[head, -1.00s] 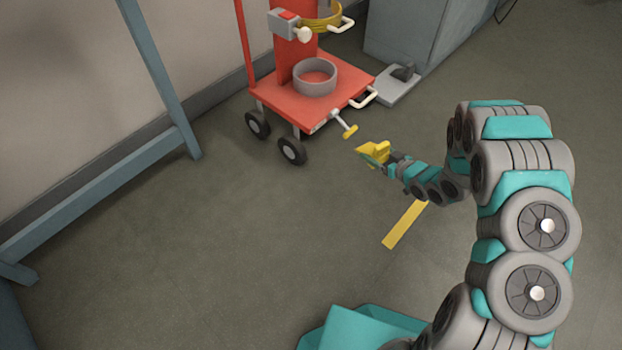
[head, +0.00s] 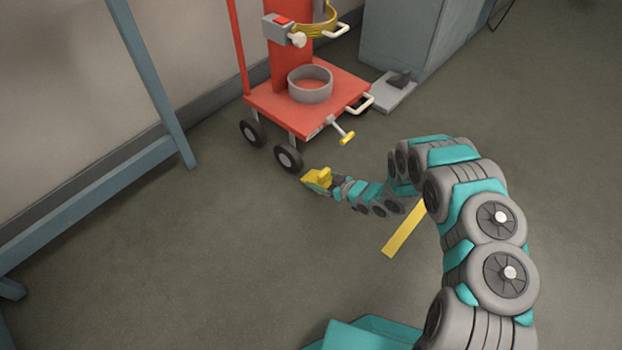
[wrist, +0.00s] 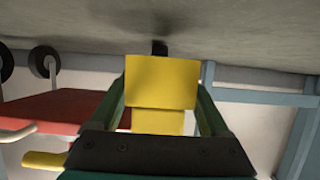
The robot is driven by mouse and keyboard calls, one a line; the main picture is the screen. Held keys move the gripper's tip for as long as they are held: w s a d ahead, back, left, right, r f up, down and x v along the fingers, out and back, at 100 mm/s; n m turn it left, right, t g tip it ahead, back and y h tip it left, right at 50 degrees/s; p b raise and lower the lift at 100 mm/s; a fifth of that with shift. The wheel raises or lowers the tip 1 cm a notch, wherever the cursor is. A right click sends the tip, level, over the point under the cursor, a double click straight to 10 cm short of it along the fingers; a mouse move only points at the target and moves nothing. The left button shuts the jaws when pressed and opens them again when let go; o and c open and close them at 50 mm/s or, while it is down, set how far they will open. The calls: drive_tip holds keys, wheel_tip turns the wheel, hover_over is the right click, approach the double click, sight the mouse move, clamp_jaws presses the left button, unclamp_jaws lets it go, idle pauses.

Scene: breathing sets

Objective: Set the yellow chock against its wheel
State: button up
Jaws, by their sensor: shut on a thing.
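The yellow chock (head: 318,178) is a small wedge held at the end of my arm. My gripper (head: 332,183) is shut on it; in the wrist view the chock (wrist: 162,82) sits between the two green fingers of my gripper (wrist: 162,100). The chock is just right of and in front of the cart's near front wheel (head: 289,158), a black tyre with a pale hub.
The red cart (head: 310,104) carries a grey ring, and a yellow-tipped lever (head: 346,137) sticks out from its front. A second wheel (head: 252,133) is at left. A blue frame (head: 150,85) stands left. A yellow strip (head: 404,232) marks the floor. Open floor lies in front.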

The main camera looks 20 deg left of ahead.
sight(311, 177)
drive_tip(key=shift+w+a+f, duration=0.2)
drive_tip(key=shift+w+a, duration=0.05)
drive_tip(key=shift+a, duration=0.2)
drive_tip(key=shift+w+a+f, duration=0.2)
drive_tip(key=shift+a+f, duration=0.3)
drive_tip(key=shift+a, duration=0.1)
drive_tip(key=shift+w+a+f, duration=0.15)
drive_tip(key=shift+a+f, duration=0.35)
drive_tip(key=shift+a, duration=0.05)
drive_tip(key=shift+w+a+f, duration=0.1)
drive_tip(key=shift+w+a, duration=0.15)
drive_tip(key=shift+f+b, duration=0.6)
drive_tip(key=shift+b, duration=0.1)
